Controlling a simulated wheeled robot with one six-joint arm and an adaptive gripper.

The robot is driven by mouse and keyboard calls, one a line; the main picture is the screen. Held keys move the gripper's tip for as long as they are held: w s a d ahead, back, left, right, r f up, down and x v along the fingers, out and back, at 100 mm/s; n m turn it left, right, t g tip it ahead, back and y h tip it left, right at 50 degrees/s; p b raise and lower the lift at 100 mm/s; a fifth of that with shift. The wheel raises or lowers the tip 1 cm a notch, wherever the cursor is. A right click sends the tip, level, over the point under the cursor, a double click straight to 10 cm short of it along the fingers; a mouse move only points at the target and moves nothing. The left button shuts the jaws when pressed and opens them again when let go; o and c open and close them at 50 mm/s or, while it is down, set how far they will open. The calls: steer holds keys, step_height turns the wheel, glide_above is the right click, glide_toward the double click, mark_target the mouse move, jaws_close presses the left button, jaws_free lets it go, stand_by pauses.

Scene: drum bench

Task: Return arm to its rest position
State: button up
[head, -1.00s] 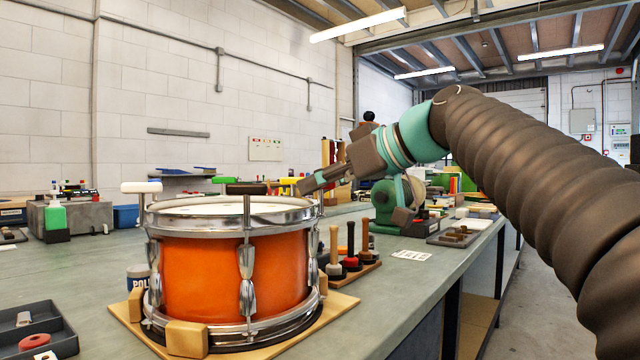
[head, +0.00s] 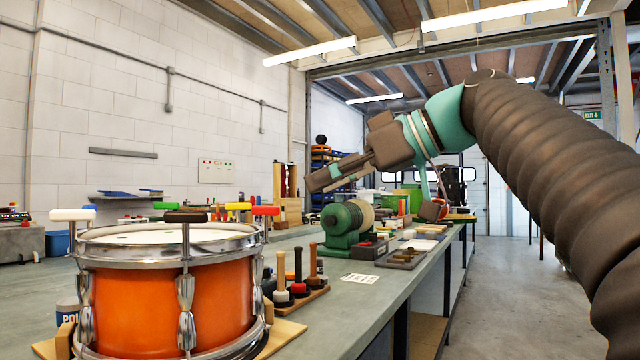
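My arm comes in from the right edge and bends over to the left above the bench. My gripper (head: 322,182) is raised over the bench, to the right of and higher than the orange drum (head: 160,308). It points left and slightly down. I see its dark fingers from the side, close to each other. No object shows between them, but the gap is not clear. Nothing touches the gripper.
T-handled keys, including a white one (head: 72,214) and a red one (head: 265,211), stand around the drum rim. A green machine (head: 342,226) stands below my gripper. Wooden-handled tools (head: 298,272) stand beside the drum. The aisle (head: 497,290) on the right is clear.

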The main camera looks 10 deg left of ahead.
stand_by(0.4)
steer(key=w+d+f+m+t+h, duration=0.1)
steer(key=w+d+f+m+h, duration=0.2)
steer(key=f, duration=0.4)
steer(key=w+d+f+m+h, duration=0.1)
steer(key=d+f+m, duration=0.1)
steer(key=f+m, duration=0.3)
steer(key=w+d+f+m+t+h, duration=0.1)
steer(key=w+d+f+m+h, duration=0.15)
steer(key=f, duration=0.55)
steer(key=s+d+f+m+g+h+p, duration=0.1)
steer(key=s+d+f+m+h, duration=0.1)
steer(key=s+d+f, duration=0.5)
steer(key=s+d+f+m+h+p, duration=0.15)
steer(key=s+f, duration=0.25)
steer(key=f, duration=0.5)
steer(key=s+d+f+h+p, duration=0.1)
steer(key=s+d+f, duration=0.1)
steer(key=s, duration=0.4)
steer(key=s+d+f+h+p, duration=0.1)
steer(key=s+d+f, duration=0.1)
steer(key=s+f, duration=0.2)
steer(key=s, duration=0.3)
steer(key=shift+d+f+h, duration=0.15)
steer(key=shift+d+h, duration=0.15)
